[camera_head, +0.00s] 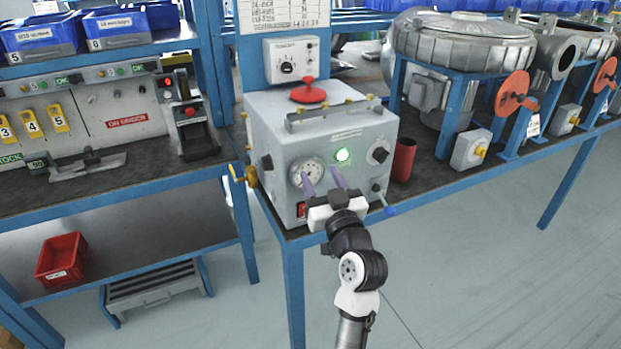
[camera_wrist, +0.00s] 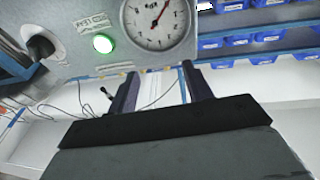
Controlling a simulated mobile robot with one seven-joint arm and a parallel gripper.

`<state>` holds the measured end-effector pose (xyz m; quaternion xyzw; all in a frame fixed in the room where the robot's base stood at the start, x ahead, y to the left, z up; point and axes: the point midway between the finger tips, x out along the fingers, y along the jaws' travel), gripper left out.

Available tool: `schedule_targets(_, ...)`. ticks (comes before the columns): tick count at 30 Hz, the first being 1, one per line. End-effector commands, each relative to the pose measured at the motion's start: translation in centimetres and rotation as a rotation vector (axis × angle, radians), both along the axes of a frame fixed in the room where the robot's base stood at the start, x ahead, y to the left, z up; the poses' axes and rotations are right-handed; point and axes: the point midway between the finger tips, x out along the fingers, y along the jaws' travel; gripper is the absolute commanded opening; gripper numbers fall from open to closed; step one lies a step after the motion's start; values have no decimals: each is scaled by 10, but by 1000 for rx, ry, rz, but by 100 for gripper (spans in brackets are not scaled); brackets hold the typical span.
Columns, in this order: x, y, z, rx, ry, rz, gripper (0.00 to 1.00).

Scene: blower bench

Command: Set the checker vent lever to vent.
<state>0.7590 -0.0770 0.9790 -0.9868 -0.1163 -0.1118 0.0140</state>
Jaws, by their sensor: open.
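The checker (camera_head: 335,133) is a grey box on the bench with a round gauge (camera_head: 307,172), a lit green lamp (camera_head: 343,155) and a black knob (camera_head: 380,155) on its front. A short lever with a blue tip (camera_head: 389,210) sticks out low at the front right; I take it for the vent lever, but its marks are unreadable. My gripper (camera_head: 324,180) is open and empty in front of the lower face, left of this lever and apart from it. The wrist view shows the gauge (camera_wrist: 158,18), the lamp (camera_wrist: 103,43) and my open fingers (camera_wrist: 158,86).
The floor in front is clear.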

Motion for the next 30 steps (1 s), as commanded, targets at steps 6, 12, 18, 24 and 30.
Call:
schedule_targets(6, 1, 12, 9, -1, -21, 11, 50)
schedule_targets(12, 2, 14, 10, -1, -23, 12, 50)
schedule_targets(18, 2, 15, 11, -1, -24, 13, 50)
schedule_targets(24, 0, 84, 53, 1, -139, 83, 50)
schedule_targets(30, -45, 205, 133, 53, -378, 229, 50)
